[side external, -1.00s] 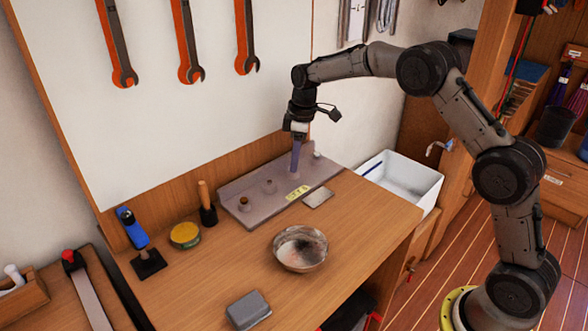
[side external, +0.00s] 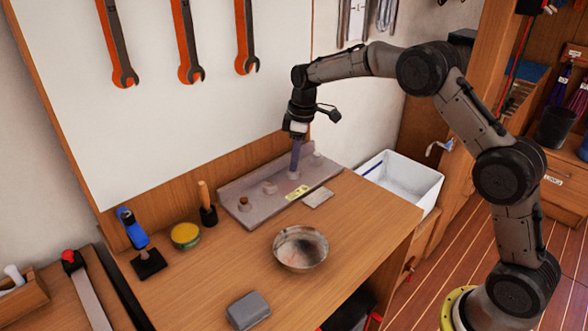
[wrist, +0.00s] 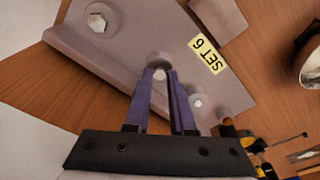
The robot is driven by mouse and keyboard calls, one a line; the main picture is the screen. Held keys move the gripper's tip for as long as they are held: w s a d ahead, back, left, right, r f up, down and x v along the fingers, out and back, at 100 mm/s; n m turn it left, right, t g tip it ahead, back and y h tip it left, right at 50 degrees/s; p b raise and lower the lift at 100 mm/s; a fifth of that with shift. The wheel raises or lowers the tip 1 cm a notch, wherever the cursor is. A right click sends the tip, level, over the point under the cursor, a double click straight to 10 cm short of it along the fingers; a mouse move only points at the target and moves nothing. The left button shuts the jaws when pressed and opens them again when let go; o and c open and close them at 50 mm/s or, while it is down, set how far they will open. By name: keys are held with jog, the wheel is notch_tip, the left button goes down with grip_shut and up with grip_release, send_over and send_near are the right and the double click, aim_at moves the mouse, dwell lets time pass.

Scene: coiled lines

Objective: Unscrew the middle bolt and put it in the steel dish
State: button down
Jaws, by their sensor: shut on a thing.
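A grey-brown plate (side external: 230,197) with a row of raised round bosses lies along the back of the bench. Other bolts show on both sides, a large hex head (wrist: 97,20) and a smaller one (wrist: 197,102). The steel dish (side external: 300,248) stands empty-looking on the bench front.
A flat grey piece (side external: 318,198) lies in front of the plate. A grey box (side external: 248,310), a yellow-topped tin (side external: 186,235), a wooden-handled tool (side external: 207,204) and a blue tool (side external: 133,229) stand around. A white bin (side external: 400,182) is at right. Bench around the dish is clear.

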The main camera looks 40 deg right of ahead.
jog(key=n, duration=0.4)
jog(key=shift+w+d+n, duration=0.1)
jog(key=shift+n, duration=0.3)
jog(key=n, duration=0.4)
jog(key=shift+w+g+y, duration=0.1)
jog(key=shift+g+y, duration=0.2)
jog(key=shift+g, duration=0.1)
jog(key=shift+r, duration=0.1)
jog(key=shift+r, duration=0.25)
jog(key=shift+r, duration=2.8)
